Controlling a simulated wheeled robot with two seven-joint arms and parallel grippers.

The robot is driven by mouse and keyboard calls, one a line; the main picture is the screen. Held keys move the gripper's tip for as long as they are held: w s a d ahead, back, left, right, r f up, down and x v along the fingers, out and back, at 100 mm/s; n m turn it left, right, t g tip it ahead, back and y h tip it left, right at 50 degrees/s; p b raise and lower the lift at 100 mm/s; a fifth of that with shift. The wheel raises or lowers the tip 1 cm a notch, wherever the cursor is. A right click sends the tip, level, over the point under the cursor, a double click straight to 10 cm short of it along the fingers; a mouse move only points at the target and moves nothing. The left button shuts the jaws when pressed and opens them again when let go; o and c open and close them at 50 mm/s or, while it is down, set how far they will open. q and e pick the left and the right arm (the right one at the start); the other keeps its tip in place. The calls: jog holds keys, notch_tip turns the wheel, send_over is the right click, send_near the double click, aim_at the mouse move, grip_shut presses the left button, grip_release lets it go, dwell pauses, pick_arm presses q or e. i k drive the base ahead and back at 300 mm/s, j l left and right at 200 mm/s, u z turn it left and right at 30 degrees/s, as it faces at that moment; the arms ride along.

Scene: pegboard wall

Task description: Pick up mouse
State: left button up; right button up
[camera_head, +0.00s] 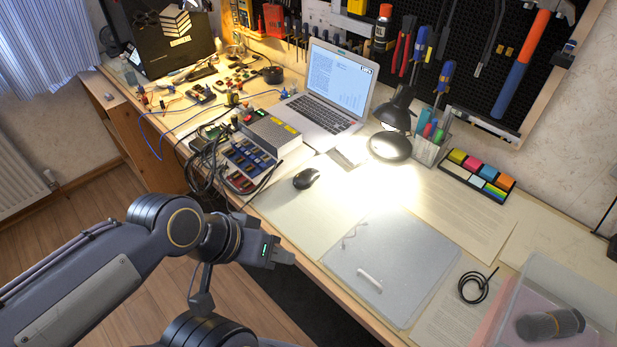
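The black computer mouse (306,178) lies on pale paper on the desk, just right of a box of electronic modules. My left gripper (284,257) is at the desk's front edge, below and a little left of the mouse, and apart from it. Its fingers are small and seen end-on, so I cannot tell whether they are open or shut. Nothing shows in it. My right gripper is not in view.
The module box (247,160) with dark cables stands left of the mouse. An open laptop (328,90) and a lit desk lamp (391,140) stand behind. A clear folder (392,265) lies to the right. Bare paper surrounds the mouse's front and right.

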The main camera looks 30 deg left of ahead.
aim_at(303, 180)
jog(key=j+u, duration=0.25)
jog(key=j, duration=0.45)
jog(key=j+u, duration=0.3)
jog(key=j, duration=0.4)
jog(key=i, duration=0.55)
